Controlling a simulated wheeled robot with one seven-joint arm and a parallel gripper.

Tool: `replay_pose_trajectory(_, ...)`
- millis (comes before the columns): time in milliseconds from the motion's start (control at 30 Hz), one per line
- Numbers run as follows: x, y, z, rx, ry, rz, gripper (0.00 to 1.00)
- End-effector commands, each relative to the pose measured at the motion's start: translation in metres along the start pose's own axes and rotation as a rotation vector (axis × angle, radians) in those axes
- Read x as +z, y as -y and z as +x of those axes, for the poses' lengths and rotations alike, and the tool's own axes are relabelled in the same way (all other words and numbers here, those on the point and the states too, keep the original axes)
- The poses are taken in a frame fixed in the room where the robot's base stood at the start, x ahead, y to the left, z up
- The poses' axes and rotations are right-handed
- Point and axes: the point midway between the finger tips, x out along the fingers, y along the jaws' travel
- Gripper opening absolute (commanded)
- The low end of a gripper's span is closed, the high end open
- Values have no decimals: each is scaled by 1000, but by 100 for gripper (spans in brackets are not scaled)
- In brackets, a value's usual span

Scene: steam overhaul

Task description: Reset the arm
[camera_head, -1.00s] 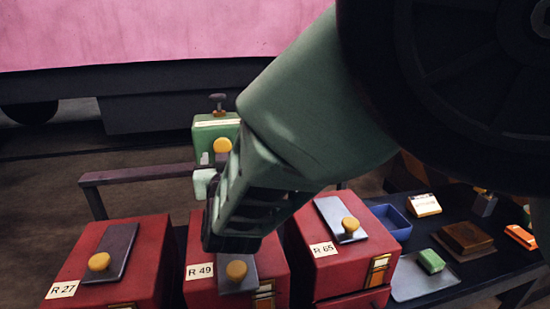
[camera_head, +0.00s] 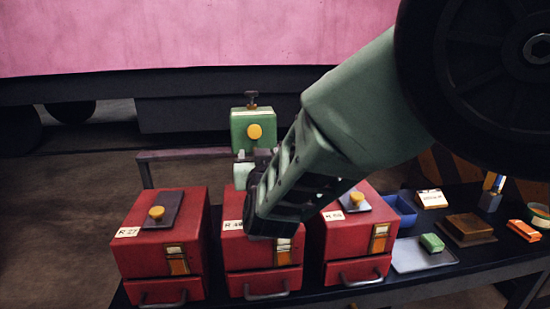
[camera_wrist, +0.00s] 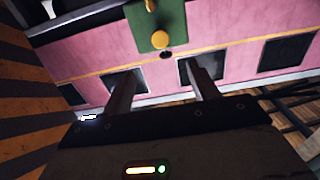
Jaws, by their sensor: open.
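My green arm reaches in from the upper right in the head view, and its end hangs above the middle red box (camera_head: 262,255). In the wrist view my gripper (camera_wrist: 165,80) has its two dark fingers apart with nothing between them. Past the fingers, a green plate with a yellow knob (camera_wrist: 160,40) shows in front of the pink wall. In the head view a green box (camera_head: 253,127) with a yellow knob stands behind the red boxes, close to the arm's end. The fingertips are hidden there.
A left red box (camera_head: 160,235) and a right red box (camera_head: 350,250), with drawer handles below, flank the middle one on a dark bench. To the right are a blue bin (camera_head: 404,222), a grey tray (camera_head: 410,260) with a green block (camera_head: 432,242), a brown block (camera_head: 466,230) and an orange item (camera_head: 524,230).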

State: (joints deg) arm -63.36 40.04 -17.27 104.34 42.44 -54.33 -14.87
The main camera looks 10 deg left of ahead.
Motion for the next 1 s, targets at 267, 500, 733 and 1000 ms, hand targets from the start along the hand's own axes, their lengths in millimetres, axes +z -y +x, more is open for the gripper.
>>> replay_pose_trajectory(267, 0, -6, -4, -18, 65, 17, 59)
replay_pose_trajectory(500, 9, -29, -72, -189, 520, 91, 59)
replay_pose_trajectory(733, 8, -62, -218, -363, 1002, 23, 59)
replay_pose_trajectory(1000, 7, -130, -364, -372, 1408, -188, 59)
